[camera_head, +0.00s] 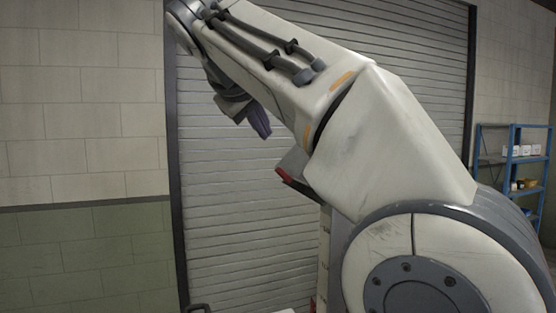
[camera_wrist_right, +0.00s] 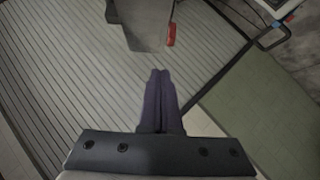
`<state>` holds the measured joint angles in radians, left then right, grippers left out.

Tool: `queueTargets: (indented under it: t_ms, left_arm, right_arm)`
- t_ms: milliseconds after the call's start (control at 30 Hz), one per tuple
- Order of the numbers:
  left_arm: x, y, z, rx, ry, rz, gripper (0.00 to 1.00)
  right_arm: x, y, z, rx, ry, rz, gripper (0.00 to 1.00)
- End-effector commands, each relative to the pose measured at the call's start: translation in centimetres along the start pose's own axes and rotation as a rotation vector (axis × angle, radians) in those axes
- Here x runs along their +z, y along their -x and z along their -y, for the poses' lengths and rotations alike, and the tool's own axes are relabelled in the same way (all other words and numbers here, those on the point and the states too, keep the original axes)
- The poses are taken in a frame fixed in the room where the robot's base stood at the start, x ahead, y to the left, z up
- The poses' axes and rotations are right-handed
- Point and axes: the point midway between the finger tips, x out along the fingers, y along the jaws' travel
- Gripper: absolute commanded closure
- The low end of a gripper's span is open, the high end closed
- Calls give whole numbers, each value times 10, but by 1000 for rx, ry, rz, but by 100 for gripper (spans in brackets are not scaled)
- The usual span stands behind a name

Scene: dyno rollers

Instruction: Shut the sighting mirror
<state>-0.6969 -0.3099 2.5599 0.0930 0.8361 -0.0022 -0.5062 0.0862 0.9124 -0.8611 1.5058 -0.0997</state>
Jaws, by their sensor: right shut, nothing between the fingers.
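My right arm reaches across the head view, and its gripper (camera_head: 260,122) hangs in front of the roller door with its purple-grey fingers together and nothing between them. In the right wrist view the same fingers (camera_wrist_right: 159,74) are pressed side by side. A grey boxy piece with a red part (camera_wrist_right: 148,24) lies just beyond the fingertips there, apart from them in the picture; it may be the sighting mirror, but I cannot tell whether it is open. In the head view a grey and red piece (camera_head: 290,168) shows below my arm, mostly hidden. My left gripper is out of view.
A grey roller door (camera_head: 230,230) fills the background beside a block wall (camera_head: 80,110). A pale post (camera_head: 325,250) stands below my arm. A blue shelf (camera_head: 513,165) with small boxes is at far right. A dark-framed item (camera_wrist_right: 272,22) shows at the wrist view's upper right.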

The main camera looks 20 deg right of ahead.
Motion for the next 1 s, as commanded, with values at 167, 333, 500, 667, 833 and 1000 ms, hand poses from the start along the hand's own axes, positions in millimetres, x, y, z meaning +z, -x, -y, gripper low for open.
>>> queueTargets:
  t_ms: [167, 333, 500, 667, 833, 1000]
  left_arm:
    - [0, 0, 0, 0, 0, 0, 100]
    - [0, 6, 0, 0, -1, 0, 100]
    - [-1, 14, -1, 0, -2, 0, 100]
    - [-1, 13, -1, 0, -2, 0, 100]
    - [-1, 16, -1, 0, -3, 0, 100]
    - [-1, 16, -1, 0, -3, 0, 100]
  right_arm:
    - [2, -24, -2, 4, -2, 6, 100]
    - [1, -60, -2, 3, -1, 8, 100]
    - [0, -96, -2, 1, -1, 6, 100]
    - [16, -112, -1, 0, -2, 2, 100]
    - [25, -122, -1, 0, -2, 1, 100]
    - [28, -125, 0, 0, -2, -1, 100]
